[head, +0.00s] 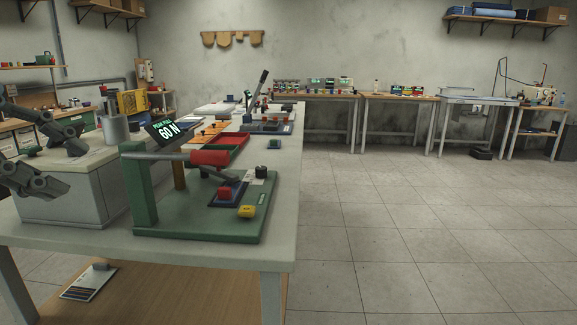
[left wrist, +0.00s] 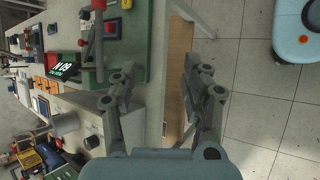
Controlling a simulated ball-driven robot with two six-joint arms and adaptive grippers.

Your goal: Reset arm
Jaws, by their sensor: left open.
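My left gripper (head: 74,166) comes in from the left over the near left of the workbench, its dark grey fingers spread and empty. The left wrist view also shows the open fingers (left wrist: 150,85) with nothing between them. A green fixture (head: 200,220) stands on the bench to the right of my gripper, apart from it. Its grey lever arm lies nearly level and ends in a red grip (head: 209,158). My right gripper is not in view.
A black display (head: 166,130) reading 60 N stands behind the fixture. A grey box (head: 62,200) sits at the bench's left, under my gripper. A red and green tray (head: 225,148) lies farther back. The tiled floor (head: 420,220) to the right is clear.

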